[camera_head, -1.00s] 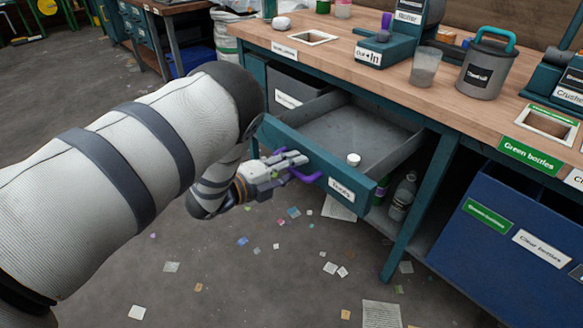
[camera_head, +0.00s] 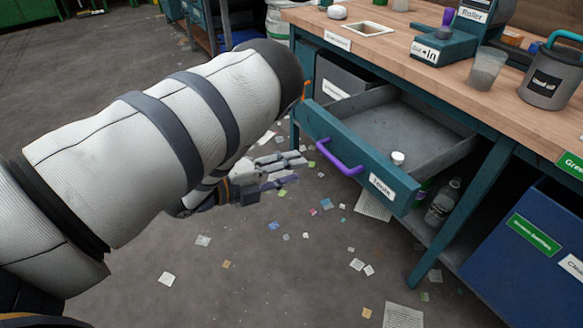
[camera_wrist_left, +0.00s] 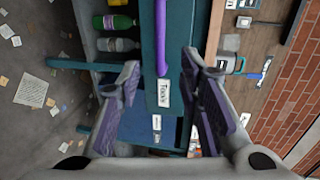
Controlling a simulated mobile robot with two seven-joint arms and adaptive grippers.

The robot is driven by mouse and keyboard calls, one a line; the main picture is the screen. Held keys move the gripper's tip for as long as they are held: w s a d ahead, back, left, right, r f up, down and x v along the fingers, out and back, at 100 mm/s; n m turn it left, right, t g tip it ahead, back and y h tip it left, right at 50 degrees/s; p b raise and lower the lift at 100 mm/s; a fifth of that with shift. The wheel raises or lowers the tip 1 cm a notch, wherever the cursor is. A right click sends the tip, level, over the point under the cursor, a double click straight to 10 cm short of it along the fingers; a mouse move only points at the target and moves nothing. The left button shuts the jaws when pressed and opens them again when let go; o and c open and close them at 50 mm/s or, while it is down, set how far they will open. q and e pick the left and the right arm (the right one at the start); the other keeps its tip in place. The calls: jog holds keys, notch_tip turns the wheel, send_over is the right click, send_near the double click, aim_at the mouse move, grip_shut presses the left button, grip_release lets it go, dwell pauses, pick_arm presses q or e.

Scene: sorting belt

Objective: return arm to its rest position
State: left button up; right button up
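My left arm (camera_head: 150,150) reaches in from the left in the head view. Its gripper (camera_head: 288,170) is open and empty, left of the drawer's purple handle (camera_head: 338,157) and apart from it. The teal-fronted drawer (camera_head: 358,150) is pulled out, with a small white round item (camera_head: 397,158) inside. In the left wrist view the two fingers (camera_wrist_left: 165,92) stand wide apart, with the purple handle (camera_wrist_left: 161,40) and drawer front (camera_wrist_left: 150,65) seen beyond them. My right gripper is not in view.
A blue bin (camera_head: 520,245) stands at lower right. Paper scraps litter the open floor (camera_head: 260,270).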

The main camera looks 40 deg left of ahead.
pick_arm(q)
jog(key=s+d+f+n+g+y+p, duration=0.1)
jog(key=s+f+n+g+y+p, duration=0.2)
jog(key=s+f+n+g, duration=0.5)
jog(key=s+d+f+n+g+y+p, duration=0.1)
jog(key=s+d+f+n+y+p, duration=0.15)
jog(key=s+n, duration=0.7)
jog(key=s+d+n+g+p, duration=0.1)
jog(key=s+g, duration=0.3)
jog(key=s, duration=0.7)
jog(key=s+d+r+n+g, duration=0.1)
jog(key=s+d+n+g, duration=0.3)
jog(key=s, duration=0.7)
jog(key=shift+s+d+r+p, duration=0.2)
jog(key=shift+d+p, duration=0.05)
jog(key=shift+p, duration=0.1)
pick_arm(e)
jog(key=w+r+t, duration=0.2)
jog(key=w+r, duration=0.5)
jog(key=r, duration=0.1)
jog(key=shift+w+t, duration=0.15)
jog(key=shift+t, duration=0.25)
pick_arm(q)
jog(key=shift+w, duration=0.15)
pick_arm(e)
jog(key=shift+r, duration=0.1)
